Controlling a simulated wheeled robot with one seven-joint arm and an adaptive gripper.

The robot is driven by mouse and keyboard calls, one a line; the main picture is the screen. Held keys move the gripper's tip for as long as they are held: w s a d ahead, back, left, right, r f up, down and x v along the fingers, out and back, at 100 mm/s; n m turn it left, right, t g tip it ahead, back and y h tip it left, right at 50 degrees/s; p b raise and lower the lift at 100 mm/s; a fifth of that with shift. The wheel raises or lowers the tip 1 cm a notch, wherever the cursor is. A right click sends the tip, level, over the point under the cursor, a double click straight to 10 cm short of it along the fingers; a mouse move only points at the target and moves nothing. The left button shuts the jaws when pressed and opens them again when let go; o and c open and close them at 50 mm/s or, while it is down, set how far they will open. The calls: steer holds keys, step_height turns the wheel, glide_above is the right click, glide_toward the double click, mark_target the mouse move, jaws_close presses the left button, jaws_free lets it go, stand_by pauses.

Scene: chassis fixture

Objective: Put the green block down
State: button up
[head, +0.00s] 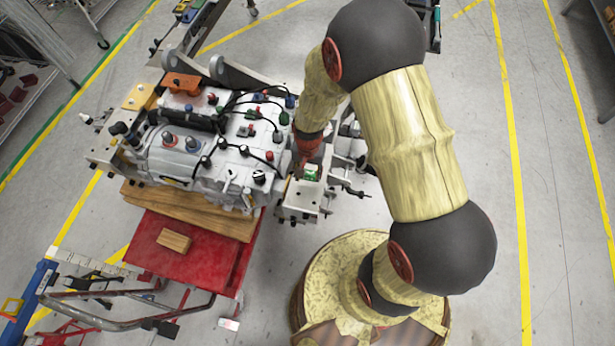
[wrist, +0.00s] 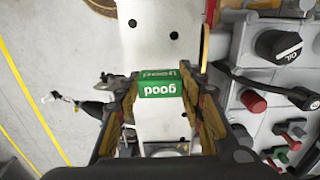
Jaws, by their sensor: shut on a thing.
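In the head view the green block (head: 311,173) shows small, just below my reddish gripper (head: 309,160). It is over the pale metal plate (head: 299,200) at the right end of the chassis fixture. The plate also shows pale behind the block in the wrist view (wrist: 150,35). I cannot tell whether the block touches the plate. My fingers hide part of the block's sides.
The grey motor housing (head: 180,155) with knobs and cables stands close left of my gripper. A black knob (wrist: 278,45) and a red cap (wrist: 253,100) stick up nearby. A red cart (head: 190,255) carries a small wooden block (head: 173,240). Open floor lies at right.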

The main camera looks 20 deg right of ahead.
steer(key=shift+w+f, duration=0.15)
steer(key=shift+f, duration=0.8)
steer(key=shift+w+f, duration=0.1)
steer(key=shift+f, duration=0.8)
steer(key=shift+f, duration=0.1)
steer(key=o, duration=0.9)
steer(key=shift+o, duration=0.2)
step_height(320, 180, up, 12)
step_height(320, 180, up, 8)
steer(key=n+t, duration=0.1)
step_height(320, 180, up, 11)
steer(key=n+t, duration=0.2)
glide_above(308, 178)
steer(key=s+r+n+t, duration=0.2)
steer(key=s+r+n, duration=0.2)
steer(key=s+r, duration=0.8)
steer(key=shift+s+d+r+t, duration=0.2)
steer(key=shift+s+r+t, duration=0.15)
steer(key=shift+r, duration=0.25)
